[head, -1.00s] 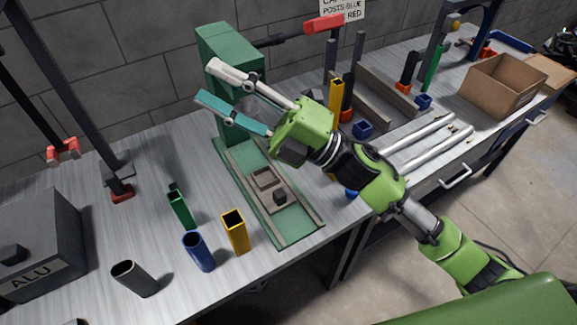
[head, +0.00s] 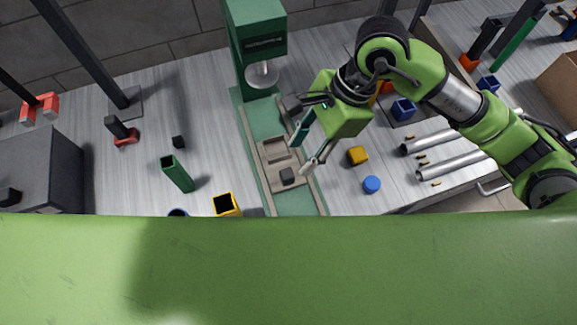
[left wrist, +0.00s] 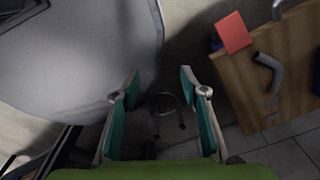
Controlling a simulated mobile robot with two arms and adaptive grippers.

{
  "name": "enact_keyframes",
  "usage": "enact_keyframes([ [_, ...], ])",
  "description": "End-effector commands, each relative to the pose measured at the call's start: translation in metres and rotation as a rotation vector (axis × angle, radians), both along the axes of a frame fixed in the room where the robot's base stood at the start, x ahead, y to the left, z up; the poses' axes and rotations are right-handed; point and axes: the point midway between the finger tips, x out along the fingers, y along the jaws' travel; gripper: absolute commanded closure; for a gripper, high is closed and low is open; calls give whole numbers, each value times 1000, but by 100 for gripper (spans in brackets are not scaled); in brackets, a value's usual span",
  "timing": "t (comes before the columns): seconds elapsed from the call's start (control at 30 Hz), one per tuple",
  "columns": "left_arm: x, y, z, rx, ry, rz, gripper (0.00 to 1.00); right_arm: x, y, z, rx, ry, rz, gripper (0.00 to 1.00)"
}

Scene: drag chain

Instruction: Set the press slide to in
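The green press (head: 258,40) stands at the back, with its pale round ram above a green base. The press slide (head: 270,172) is a flat tan-grey plate on that base, in front of the ram.
A green tube (head: 178,174) and a yellow tube (head: 226,205) stand left of the press. Metal pipes (head: 450,168) lie farther right. My green body hides the front of the bench.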

Motion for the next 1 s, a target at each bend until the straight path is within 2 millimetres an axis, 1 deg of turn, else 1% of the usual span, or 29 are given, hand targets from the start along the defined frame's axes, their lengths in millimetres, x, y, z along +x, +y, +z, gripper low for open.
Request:
enact_keyframes([
  [0.07, -3, 1, 5, 2, 5, 0, 60, -3, 6, -14, 1, 7, 0, 62],
  [0.2, -1, 1, 10, 2, 3, 0, 60, -7, 17, -41, 2, 8, -1, 62],
  [0.3, 3, 1, 13, 1, -4, 0, 60, -9, 24, -58, 1, 7, -2, 62],
  [0.43, 10, 0, 16, -1, -14, 1, 60, -10, 31, -75, 4, 5, -2, 62],
  [0.6, 12, -2, 18, -3, -18, 1, 60, -12, 35, -87, 3, 3, -1, 62],
  [0.9, 11, -4, 18, -6, -16, 3, 60, -12, 35, -89, 3, 2, -2, 62],
  [0.97, 11, -4, 18, -6, -15, 3, 60, -12, 35, -89, 4, 2, -2, 78],
  [1.0, 11, -4, 17, -6, -15, 2, 60, -12, 35, -89, 4, 2, -2, 88],
])
